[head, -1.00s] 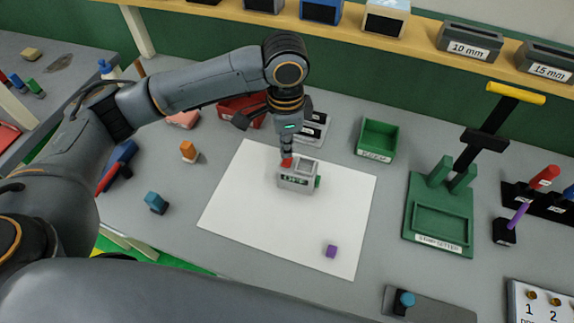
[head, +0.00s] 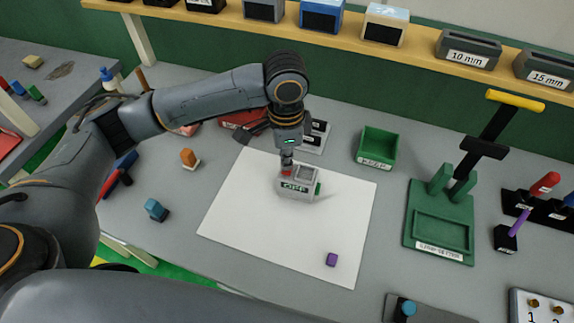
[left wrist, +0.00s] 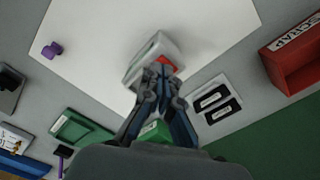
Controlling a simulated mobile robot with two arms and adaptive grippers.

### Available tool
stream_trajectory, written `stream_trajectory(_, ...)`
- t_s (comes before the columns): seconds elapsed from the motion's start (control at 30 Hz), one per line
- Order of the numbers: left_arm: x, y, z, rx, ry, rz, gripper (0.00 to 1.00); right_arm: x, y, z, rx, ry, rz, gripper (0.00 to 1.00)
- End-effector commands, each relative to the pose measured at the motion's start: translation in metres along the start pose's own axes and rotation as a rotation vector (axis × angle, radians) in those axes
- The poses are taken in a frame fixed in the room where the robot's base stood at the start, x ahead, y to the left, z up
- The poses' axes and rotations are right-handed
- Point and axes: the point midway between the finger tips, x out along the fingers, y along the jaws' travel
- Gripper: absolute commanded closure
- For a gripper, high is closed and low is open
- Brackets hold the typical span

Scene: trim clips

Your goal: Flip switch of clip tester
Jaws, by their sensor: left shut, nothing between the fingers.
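The clip tester (head: 308,193) is a small grey box on the white sheet (head: 245,215), with a dark green front display that seems to read OFF. A red switch part (head: 286,173) is at its top left, and a green part shows on its right side. My left gripper (head: 287,164) is shut and empty, pointing down with its tips at the red part; contact cannot be told. In the left wrist view the tips (left wrist: 160,76) partly cover the tester (left wrist: 150,50) and its red part (left wrist: 169,63). My right gripper is not in view.
A purple block (head: 331,260) lies on the sheet. Behind the tester are a red bin (head: 238,119) and a slotted light holder (head: 318,137). A green bin (head: 377,147) and a green press (head: 440,243) stand to the right. The sheet's front is mostly clear.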

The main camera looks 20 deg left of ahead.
Motion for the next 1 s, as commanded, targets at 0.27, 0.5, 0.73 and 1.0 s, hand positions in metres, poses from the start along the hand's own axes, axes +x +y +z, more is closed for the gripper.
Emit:
stream_trajectory(0.27, 0.0000, 0.0000, 0.0000, 0.000, 0.000, 0.000, 1.00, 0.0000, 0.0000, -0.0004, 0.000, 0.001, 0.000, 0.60)
stream_trajectory(0.5, 0.0000, 0.0000, 0.0000, 0.000, 0.000, 0.000, 1.00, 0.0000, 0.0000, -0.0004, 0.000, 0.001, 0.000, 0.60)
stream_trajectory(0.73, 0.0017, 0.0001, 0.0000, 0.000, 0.000, 0.000, 1.00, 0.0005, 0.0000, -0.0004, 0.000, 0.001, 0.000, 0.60)
stream_trajectory(1.0, 0.0059, 0.0002, 0.0000, 0.000, 0.000, 0.001, 1.00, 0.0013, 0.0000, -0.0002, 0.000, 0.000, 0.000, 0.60)
